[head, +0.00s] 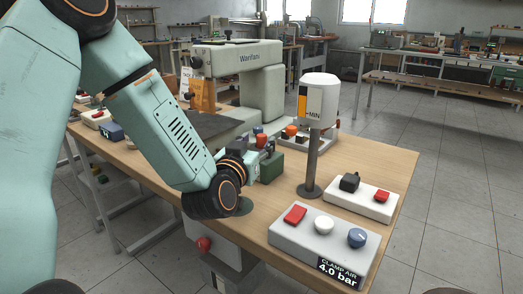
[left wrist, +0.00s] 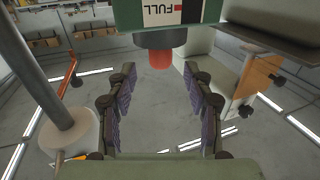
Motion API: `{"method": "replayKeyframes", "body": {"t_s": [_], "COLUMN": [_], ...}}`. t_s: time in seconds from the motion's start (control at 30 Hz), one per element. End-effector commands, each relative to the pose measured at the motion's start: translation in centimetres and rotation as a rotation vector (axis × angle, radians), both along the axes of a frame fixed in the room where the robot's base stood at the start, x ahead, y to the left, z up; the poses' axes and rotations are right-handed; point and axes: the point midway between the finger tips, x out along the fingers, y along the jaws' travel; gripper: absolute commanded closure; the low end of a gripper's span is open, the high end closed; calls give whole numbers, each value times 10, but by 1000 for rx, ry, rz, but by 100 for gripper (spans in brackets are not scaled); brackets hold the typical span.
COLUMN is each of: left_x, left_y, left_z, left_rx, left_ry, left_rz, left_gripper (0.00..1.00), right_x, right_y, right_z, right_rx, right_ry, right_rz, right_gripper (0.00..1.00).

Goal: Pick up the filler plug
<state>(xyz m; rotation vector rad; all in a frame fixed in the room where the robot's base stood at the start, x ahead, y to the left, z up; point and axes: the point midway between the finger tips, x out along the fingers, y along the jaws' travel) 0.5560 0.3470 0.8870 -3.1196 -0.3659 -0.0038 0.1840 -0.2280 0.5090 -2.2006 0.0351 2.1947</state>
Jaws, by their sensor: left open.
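The filler plug (left wrist: 160,60) is a short red cylinder on a dark grey neck, seen upside down in the left wrist view. The neck joins a dark green reservoir (left wrist: 125,14) with a white label reading FULL. In the head view the green reservoir (head: 271,168) stands on the bench, partly hidden by my left gripper (head: 262,151). In the left wrist view my left gripper (left wrist: 159,77) is open and empty. Its fingertips flank the plug's line, with the plug just ahead between them and clear of both pads. My right gripper is out of view.
A white gauge cylinder marked MIN (head: 318,100) stands on a grey post right of the gripper. A clamp air box (head: 325,243) and a smaller switch box (head: 362,199) sit nearer the bench's right edge. A pale green machine (head: 262,88) stands behind.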

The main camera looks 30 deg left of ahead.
Motion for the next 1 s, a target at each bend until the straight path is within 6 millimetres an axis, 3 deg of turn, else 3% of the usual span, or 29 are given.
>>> {"method": "replayKeyframes", "body": {"t_s": [0.13, 0.4, 1.0], "left_x": [15, 19, 19], "left_y": [5, 5, 5], "left_z": [0, 1, 1], "left_rx": [0, -1, -1], "left_ry": [-2, -1, 0], "left_rz": [2, 2, 2], "left_gripper": [48, 48, 99], "right_x": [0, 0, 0], "right_y": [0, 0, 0], "right_z": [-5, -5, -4], "right_rx": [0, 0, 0], "right_ry": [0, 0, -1], "right_rz": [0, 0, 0], "right_gripper": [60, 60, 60]}}
